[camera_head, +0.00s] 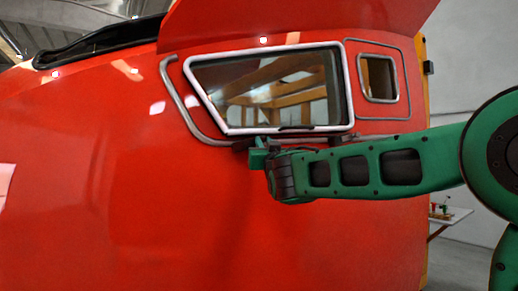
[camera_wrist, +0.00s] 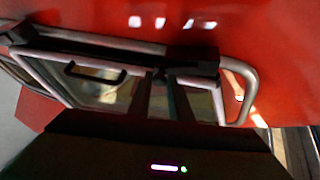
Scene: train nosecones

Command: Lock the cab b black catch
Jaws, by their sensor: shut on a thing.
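The red cab nose (camera_head: 130,180) fills most of the head view, with a white-framed window (camera_head: 215,90) in its side. A dark catch (camera_head: 240,145) shows at the window's lower edge, mostly hidden by my gripper. My gripper (camera_head: 258,154) comes in from the right, just below the window frame, and is shut on what looks like this black catch. In the wrist view, a dark bar (camera_wrist: 195,56) runs along the window frame close to my gripper, and its exact contact with the fingers is hard to make out. Whether the catch is locked cannot be told.
A grey curved handrail (camera_head: 178,95) runs left of and below the window. A small framed window (camera_head: 379,78) lies to the right. A black handle (camera_wrist: 95,72) sits on the window in the wrist view. A table (camera_head: 447,215) with small objects stands behind the arm.

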